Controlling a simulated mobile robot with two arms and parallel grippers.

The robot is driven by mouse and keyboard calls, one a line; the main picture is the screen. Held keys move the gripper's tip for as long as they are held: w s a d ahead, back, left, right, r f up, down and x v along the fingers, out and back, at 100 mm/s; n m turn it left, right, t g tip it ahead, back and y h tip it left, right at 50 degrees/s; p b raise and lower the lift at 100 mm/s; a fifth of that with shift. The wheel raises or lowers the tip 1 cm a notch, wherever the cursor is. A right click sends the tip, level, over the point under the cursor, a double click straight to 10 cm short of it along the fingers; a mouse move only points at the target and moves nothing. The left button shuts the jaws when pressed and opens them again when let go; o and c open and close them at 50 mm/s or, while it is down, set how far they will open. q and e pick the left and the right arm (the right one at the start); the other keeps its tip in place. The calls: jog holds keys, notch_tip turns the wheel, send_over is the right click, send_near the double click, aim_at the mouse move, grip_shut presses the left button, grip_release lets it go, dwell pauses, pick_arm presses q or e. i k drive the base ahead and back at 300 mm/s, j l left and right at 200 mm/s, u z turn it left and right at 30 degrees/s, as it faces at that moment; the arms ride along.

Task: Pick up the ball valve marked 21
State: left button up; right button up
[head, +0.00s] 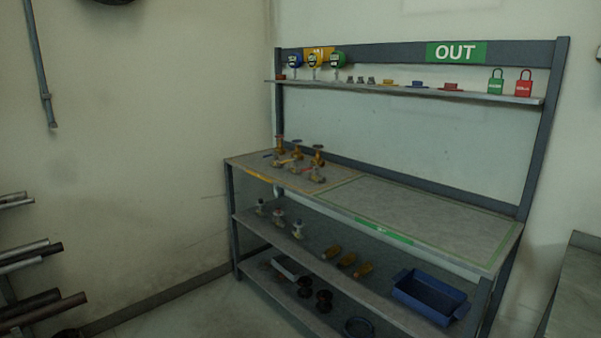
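Several small brass-coloured valves stand close together on the left end of the workbench top (420,205). Taller ones with round handwheels, such as this handwheel valve (318,154), are at the back. Lower ones, such as this front valve (317,175), are in front, and some show reddish or dark handles. Any numbers on them are too small to read, so I cannot tell which is the ball valve marked 21. Neither of my grippers is in view.
The right part of the bench top is bare inside a green outline. An upper shelf (480,97) holds gauges, small fittings, a green padlock (496,84) and a red padlock (523,86) below an OUT sign (456,52). Lower shelves hold fittings and a blue bin (428,297).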

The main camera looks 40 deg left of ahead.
aim_at(275, 163)
jog(key=u, duration=1.5)
